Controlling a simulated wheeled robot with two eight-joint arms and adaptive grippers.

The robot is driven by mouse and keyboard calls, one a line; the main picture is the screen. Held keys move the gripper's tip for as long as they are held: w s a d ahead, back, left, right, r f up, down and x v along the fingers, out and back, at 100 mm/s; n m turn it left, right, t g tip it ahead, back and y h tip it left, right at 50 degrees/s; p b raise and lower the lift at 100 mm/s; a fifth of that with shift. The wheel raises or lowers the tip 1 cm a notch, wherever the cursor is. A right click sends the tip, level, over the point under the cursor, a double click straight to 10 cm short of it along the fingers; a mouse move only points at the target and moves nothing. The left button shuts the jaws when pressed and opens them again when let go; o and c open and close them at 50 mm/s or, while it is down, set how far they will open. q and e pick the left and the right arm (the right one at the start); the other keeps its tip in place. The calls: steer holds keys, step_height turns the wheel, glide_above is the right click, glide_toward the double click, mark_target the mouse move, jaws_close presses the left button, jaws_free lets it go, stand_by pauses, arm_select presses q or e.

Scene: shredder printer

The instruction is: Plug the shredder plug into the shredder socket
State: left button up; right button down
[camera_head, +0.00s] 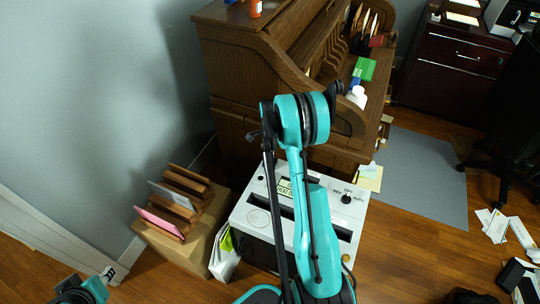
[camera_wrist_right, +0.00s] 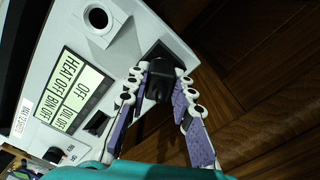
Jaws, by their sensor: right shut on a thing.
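The shredder (camera_head: 348,215) is a white-topped box on the floor, partly covered by my teal right arm. Its top also fills the left of the right wrist view (camera_wrist_right: 60,45). There my right gripper (camera_wrist_right: 163,88) is shut on the black plug (camera_wrist_right: 160,78), its purple-padded fingers on either side. My right fingertips are hidden in the head view. Part of my left arm's end (camera_head: 82,290) shows at bottom left, its jaw state unclear.
A wooden roll-top desk (camera_head: 235,70) stands right behind the shredder. A box with a wooden file rack (camera_head: 180,205) is to the left. A round hole (camera_wrist_right: 98,18) and status labels (camera_wrist_right: 68,85) are on the shredder top. Papers lie on the floor at right.

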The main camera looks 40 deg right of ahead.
steer(key=shift+f, duration=0.2)
steer(key=c, duration=1.2)
jaws_free()
steer(key=shift+r, duration=0.1)
step_height(320, 180, up, 12)
